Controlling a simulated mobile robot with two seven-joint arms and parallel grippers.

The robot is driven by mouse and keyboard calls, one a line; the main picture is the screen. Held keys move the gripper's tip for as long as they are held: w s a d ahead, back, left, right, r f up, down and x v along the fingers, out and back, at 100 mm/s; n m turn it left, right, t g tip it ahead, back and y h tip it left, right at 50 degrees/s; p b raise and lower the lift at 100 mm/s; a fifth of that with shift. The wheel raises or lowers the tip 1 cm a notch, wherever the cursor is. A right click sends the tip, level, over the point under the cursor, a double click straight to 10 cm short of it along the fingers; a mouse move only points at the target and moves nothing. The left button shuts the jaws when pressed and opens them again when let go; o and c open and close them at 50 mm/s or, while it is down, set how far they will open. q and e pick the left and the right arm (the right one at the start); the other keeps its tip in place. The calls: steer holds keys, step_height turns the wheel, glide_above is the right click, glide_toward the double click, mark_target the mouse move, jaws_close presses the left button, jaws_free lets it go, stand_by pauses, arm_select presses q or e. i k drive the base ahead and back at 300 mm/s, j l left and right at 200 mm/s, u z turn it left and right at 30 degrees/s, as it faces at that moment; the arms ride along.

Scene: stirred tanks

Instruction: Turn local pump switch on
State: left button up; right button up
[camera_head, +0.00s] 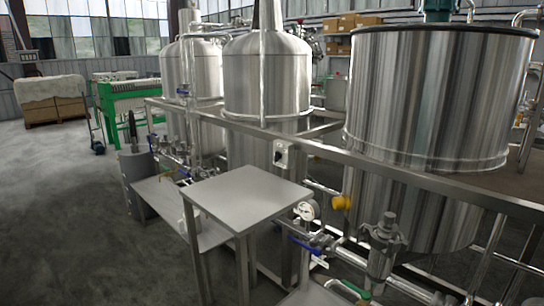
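A small pale box with a dark knob or lever (281,154) is mounted on the metal frame at the middle of the head view, just behind the small table. It looks like the pump switch, but no label can be read. Its knob is too small to tell whether it stands at on or off. Neither of my grippers shows in the head view.
A small metal table (248,196) stands in front of the switch box. A large steel tank (430,100) is at right, with two domed tanks behind left. Pipes, a pressure gauge (306,210) and valves fill the lower right. Open floor (60,210) lies at left.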

mark_target(278, 155)
steer(key=i+j, duration=0.2)
steer(key=j, duration=0.15)
steer(key=i+j+z, duration=0.1)
steer(key=j, duration=0.25)
steer(key=i+j+z, duration=0.1)
steer(key=i+j, duration=0.3)
steer(key=j, duration=0.3)
steer(key=i+j+z, duration=0.1)
steer(key=j, duration=0.3)
steer(key=i+j, duration=0.2)
steer(key=j, duration=0.15)
steer(key=i+j+z, duration=0.15)
steer(key=j, duration=0.25)
